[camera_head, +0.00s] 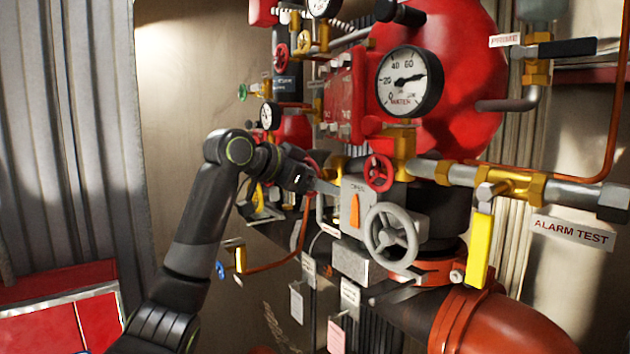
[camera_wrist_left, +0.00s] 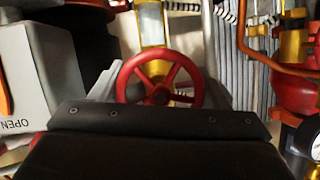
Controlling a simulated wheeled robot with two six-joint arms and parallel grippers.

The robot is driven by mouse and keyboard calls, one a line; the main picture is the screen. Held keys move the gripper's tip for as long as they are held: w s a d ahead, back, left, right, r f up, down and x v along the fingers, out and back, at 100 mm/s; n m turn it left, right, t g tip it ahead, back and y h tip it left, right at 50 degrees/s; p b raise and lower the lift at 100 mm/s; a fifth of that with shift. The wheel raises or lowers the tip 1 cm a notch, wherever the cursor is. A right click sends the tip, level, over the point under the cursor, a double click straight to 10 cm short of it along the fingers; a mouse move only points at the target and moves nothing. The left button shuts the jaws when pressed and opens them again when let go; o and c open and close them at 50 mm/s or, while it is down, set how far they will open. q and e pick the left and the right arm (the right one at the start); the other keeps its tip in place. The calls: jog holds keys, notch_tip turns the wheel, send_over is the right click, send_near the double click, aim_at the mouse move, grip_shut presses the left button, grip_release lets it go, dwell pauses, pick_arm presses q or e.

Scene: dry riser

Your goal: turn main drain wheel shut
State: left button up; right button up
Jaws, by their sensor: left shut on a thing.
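A red spoked handwheel (camera_wrist_left: 160,97) sits in the middle of the left wrist view, in front of a brass fitting. My left gripper (camera_wrist_left: 158,84) is shut on this wheel, with a grey finger at each side of its rim. In the head view my left gripper (camera_head: 322,186) reaches in from the left, just left of the grey box marked OPEN (camera_head: 356,190), and mostly hides the held wheel. No label shows on this wheel, so I cannot tell if it is the main drain wheel. My right gripper is not in view.
A smaller red wheel (camera_head: 379,172) and a large grey handwheel (camera_head: 391,237) stand right of my gripper. A yellow lever (camera_head: 479,248) hangs near the ALARM TEST sign (camera_head: 572,233). A copper pipe (camera_head: 285,264) runs below my arm. Gauges and valves crowd above.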

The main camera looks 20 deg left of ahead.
pick_arm(q)
jog(key=shift+r, duration=0.25)
jog(key=o, duration=0.7)
jog(key=shift+o, duration=1.4)
jog(key=shift+w+d+f, duration=0.1)
jog(key=shift+w+f, duration=0.05)
jog(key=shift+f, duration=0.05)
jog(key=b+v, duration=0.7)
jog(key=v, duration=1)
jog(key=shift+s, duration=0.25)
